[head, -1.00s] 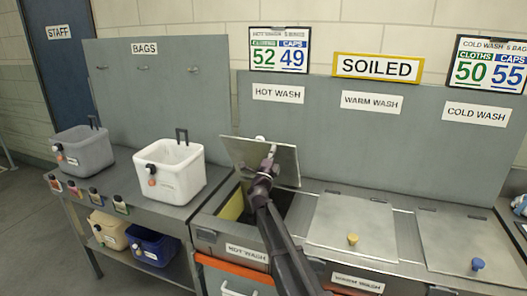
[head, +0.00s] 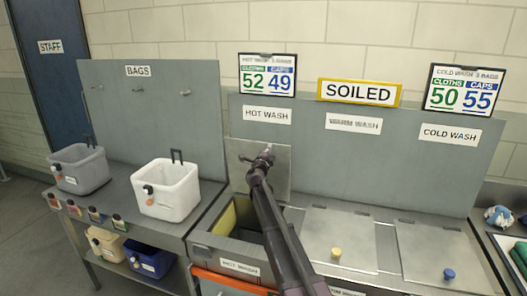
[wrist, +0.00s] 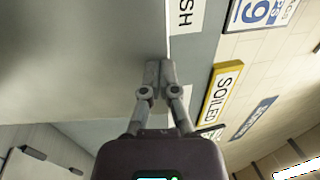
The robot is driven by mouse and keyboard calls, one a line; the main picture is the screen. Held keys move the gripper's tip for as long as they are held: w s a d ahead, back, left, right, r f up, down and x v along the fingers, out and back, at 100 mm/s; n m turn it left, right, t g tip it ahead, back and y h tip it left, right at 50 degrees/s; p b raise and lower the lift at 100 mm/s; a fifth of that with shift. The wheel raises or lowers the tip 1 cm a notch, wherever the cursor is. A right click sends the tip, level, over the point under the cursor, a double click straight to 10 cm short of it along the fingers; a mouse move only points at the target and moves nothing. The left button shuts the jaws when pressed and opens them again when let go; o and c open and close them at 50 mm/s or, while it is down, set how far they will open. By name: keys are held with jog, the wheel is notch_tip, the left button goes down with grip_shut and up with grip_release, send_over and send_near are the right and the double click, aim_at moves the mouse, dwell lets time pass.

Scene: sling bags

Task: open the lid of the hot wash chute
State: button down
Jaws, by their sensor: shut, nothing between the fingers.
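The hot wash lid (head: 280,170) stands raised, close to upright, against the grey back panel below the HOT WASH sign (head: 267,115). The hot wash chute (head: 238,222) beneath it is open, with a yellow inner side and a dark inside. My gripper (head: 268,150) is in front of the lid's face, its fingers closed together with nothing between them. In the wrist view, my gripper's fingertips (wrist: 159,66) are at the edge of the grey lid (wrist: 70,60); I cannot tell whether they touch it. The lid's knob is not visible.
The warm wash lid (head: 340,243) with a yellow knob and the cold wash lid (head: 440,255) with a blue knob lie shut to the right.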

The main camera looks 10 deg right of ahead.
jog(key=f+x, duration=0.1)
jog(key=x, duration=0.5)
jog(key=shift+w+d+r+p, duration=0.25)
jog(key=shift+w+d+p, duration=0.1)
jog(key=shift+d, duration=0.1)
jog(key=shift+s+a, duration=0.1)
jog(key=shift+s, duration=0.05)
jog(key=r+v, duration=0.3)
jog(key=v, duration=1)
jog(key=shift+s+a+r+p, duration=0.25)
jog(key=shift+s+r+p, duration=0.15)
jog(key=shift+s, duration=0.1)
